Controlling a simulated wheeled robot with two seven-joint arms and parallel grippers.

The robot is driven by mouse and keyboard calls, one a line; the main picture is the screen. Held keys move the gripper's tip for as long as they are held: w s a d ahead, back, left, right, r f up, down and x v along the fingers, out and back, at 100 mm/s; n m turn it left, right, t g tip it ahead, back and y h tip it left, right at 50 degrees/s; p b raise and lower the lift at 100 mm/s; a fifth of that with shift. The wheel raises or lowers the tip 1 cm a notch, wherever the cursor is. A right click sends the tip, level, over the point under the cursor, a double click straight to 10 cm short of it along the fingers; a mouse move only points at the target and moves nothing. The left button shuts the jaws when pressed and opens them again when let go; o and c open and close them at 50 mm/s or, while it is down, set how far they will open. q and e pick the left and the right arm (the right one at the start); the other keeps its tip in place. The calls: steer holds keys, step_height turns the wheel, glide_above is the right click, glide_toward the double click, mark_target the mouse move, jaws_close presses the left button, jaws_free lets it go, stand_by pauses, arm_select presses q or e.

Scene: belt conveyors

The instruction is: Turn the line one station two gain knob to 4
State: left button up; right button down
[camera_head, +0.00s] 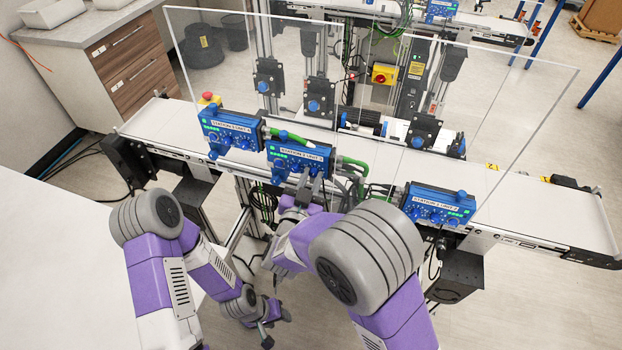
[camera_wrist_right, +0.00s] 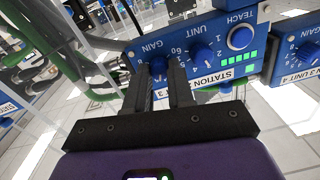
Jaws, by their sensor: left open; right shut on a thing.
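Three blue station boxes line the near side of the conveyor: a left box (camera_head: 231,131), a middle box (camera_head: 299,158) and a right box (camera_head: 438,204). My right gripper (camera_head: 308,182) is at the middle box, shut on its gain knob (camera_wrist_right: 158,67), labelled GAIN. The fingers hide part of this knob and its scale, so I cannot read its setting. The station number on the middle box's label (camera_wrist_right: 211,82) is partly covered; a final 3 shows. Its unit knob (camera_wrist_right: 201,54) sits beside the gain knob. My left gripper (camera_head: 277,328) hangs low and is open and empty.
A clear panel (camera_head: 520,100) stands along the conveyor (camera_head: 525,205) behind the boxes. Green cables (camera_head: 352,172) hang right of the middle box. A red emergency button (camera_head: 208,97) is by the left box. A white table (camera_head: 60,270) fills the lower left.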

steer(key=shift+r+n+p, duration=0.2)
steer(key=shift+n+p, duration=0.6)
steer(key=shift+n, duration=0.1)
steer(key=shift+f+n+p, duration=0.1)
steer(key=shift+n+p, duration=0.55)
steer(key=shift+n, duration=0.35)
steer(key=shift+f, duration=0.1)
steer(key=c, duration=1)
jaws_free()
steer(key=v, duration=0.7)
steer(key=shift+s+a+b, duration=0.1)
steer(key=shift+s+b, duration=0.2)
steer(key=shift+b, duration=0.05)
